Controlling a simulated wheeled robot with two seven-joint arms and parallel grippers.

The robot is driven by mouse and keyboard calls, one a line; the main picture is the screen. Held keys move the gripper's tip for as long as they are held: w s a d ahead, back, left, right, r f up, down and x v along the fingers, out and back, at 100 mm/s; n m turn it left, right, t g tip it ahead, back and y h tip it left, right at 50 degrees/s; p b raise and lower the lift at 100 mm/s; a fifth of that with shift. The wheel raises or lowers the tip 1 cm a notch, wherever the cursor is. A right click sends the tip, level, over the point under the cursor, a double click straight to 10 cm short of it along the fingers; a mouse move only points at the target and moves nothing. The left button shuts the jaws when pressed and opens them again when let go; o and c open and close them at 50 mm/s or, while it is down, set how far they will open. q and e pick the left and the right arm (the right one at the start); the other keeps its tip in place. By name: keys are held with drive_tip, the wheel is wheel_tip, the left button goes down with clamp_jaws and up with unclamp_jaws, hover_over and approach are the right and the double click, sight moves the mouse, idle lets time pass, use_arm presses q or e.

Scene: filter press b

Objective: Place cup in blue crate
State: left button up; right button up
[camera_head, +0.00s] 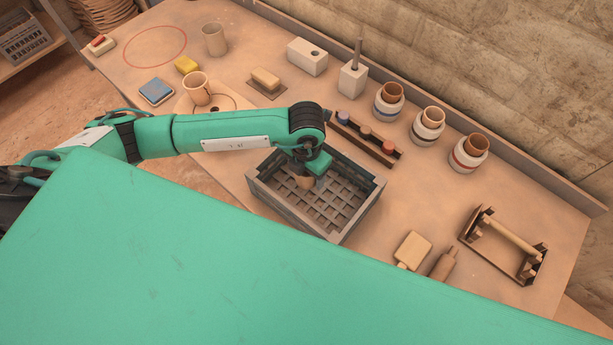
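The slatted crate (357,223) stands on the table in the middle of the view. It looks dark grey rather than clearly blue. My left gripper (309,176) points down into the crate from above its far left part. A small tan cup (303,183) shows right under the gripper, inside the crate's outline. The fingertips are mostly hidden, so I cannot tell whether they grip the cup or whether it touches the crate floor. Another tan cup (196,90) stands on a round-marked board at the left, and one more cup (214,40) stands farther back. My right gripper is out of view.
A rack with coloured pots (364,136) stands just behind the crate. Several banded jars (427,127) line the back near the wall. A wooden stand (502,246) and paddle-like tools (412,250) lie to the right.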

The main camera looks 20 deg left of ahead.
use_arm(q)
wheel_tip(320, 180, down, 4)
drive_tip(key=shift+r+p, duration=0.2)
drive_tip(key=shift+p, duration=0.15)
drive_tip(key=shift+f, duration=0.2)
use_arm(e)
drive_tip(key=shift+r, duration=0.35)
use_arm(q)
drive_tip(key=shift+f, duration=0.1)
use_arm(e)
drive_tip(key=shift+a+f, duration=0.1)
use_arm(q)
drive_tip(key=shift+f+b, duration=0.15)
drive_tip(key=shift+b, duration=0.15)
drive_tip(key=o, duration=1.1)
drive_tip(key=shift+c, duration=0.2)
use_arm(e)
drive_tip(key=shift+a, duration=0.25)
